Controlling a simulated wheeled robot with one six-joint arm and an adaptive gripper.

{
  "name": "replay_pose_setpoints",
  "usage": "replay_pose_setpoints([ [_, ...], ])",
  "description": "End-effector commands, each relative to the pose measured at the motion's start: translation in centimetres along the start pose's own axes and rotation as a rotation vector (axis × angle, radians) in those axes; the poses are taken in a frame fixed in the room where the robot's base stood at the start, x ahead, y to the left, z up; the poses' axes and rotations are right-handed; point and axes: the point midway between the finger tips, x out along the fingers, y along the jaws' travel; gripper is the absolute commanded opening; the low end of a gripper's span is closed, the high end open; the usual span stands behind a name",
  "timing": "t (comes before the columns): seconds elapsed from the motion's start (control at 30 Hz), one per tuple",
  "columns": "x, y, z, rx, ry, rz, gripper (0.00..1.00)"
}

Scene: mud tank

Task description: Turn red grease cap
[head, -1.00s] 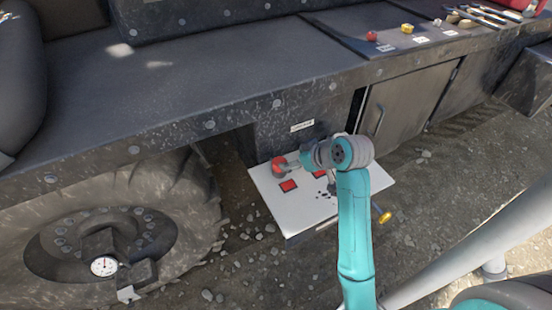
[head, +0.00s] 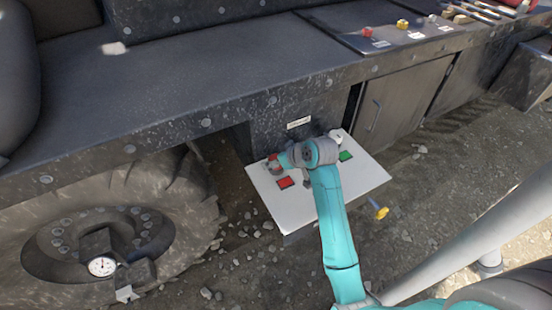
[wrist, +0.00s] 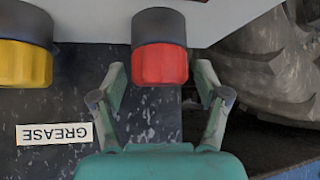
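The red grease cap (wrist: 160,62) is in the top middle of the wrist view, with a dark grey collar. My gripper (wrist: 160,78) is open, with one finger on each side of the cap and visible gaps between. Whether the fingertips reach fully around it in depth I cannot tell. A label reading GREASE (wrist: 55,134), upside down, is on the dark panel at lower left. In the head view my gripper (head: 278,163) is at the left back of the white board (head: 318,200), by a red spot that looks like the cap and is partly hidden.
A yellow cap (wrist: 25,62) is left of the red one in the wrist view. The board bears a red square (head: 286,183) and a green square (head: 346,156). A big tyre (head: 150,215) is on the left. The dark deck edge (head: 200,125) overhangs the area.

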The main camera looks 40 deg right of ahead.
Motion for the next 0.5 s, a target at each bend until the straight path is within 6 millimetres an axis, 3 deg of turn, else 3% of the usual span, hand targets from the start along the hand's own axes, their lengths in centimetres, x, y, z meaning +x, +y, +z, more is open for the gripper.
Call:
replay_pose_setpoints([
  [0.03, -0.01, 0.0, 0.0, 0.0, 0.0, 0.0, 0.6],
  [0.2, -0.02, -0.01, 0.0, 0.0, 0.0, 0.0, 0.18],
  [0.5, -0.02, -0.07, 0.01, 0.016, 0.0, 0.016, 0.15],
])
